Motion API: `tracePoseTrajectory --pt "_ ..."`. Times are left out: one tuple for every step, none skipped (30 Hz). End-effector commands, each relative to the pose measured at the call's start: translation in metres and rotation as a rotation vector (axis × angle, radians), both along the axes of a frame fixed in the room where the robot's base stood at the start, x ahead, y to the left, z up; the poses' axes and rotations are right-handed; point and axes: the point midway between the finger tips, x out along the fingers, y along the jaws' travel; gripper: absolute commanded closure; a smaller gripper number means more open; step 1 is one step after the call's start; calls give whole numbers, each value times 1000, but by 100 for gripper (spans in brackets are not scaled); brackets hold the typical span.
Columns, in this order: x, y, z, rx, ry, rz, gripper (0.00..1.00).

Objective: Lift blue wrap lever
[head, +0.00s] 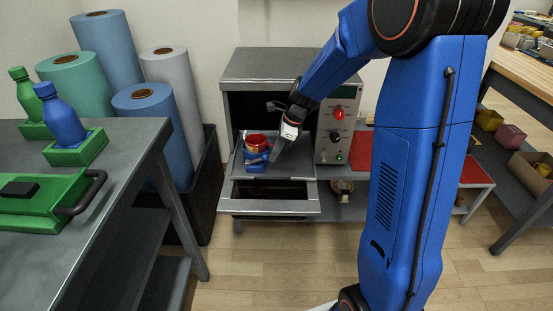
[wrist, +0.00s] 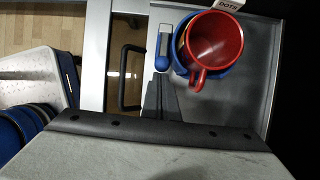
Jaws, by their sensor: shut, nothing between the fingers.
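A red mug (head: 257,142) sits in a blue wrap (head: 256,158) on the press's grey tray (head: 296,170). In the wrist view the mug (wrist: 213,45) is seen from above, with its handle towards my gripper and the blue wrap (wrist: 182,62) showing around its side. The blue wrap lever (wrist: 163,52) stands at the left of the wrap, just beyond my fingertips. My gripper (wrist: 158,80) is shut and empty, its tips close to the lever; contact cannot be told. In the head view my gripper (head: 277,155) is right of the mug.
The grey press (head: 270,66) stands open around the tray, its control panel (head: 338,125) at right. A white box marked DOTS (wrist: 231,4) is behind the mug. A black bar handle (wrist: 124,78) is left of the lever. A grey table (head: 145,140) stands at left.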

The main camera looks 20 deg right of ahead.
Motion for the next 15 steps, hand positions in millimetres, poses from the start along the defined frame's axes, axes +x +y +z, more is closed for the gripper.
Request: tracePoseTrajectory --pt "1 3 3 -28 6 5 100" --pt "1 4 5 -45 12 4 100" --pt "2 5 7 -66 19 4 100" --pt "2 6 9 -82 24 3 100" --pt "2 7 10 -97 30 3 100" --pt "2 8 12 -115 37 4 100" --pt "2 8 13 -130 41 4 100" --pt "3 9 14 -142 45 3 100" --pt "4 11 16 -160 50 2 100" --pt "3 11 17 -163 52 0 100" --pt "3 11 18 -161 52 0 100" --pt "4 12 19 -160 53 -1 100" --pt "3 12 19 -159 54 -2 100" --pt "3 11 19 -159 54 -2 100" --pt "3 11 18 -159 54 -2 100"
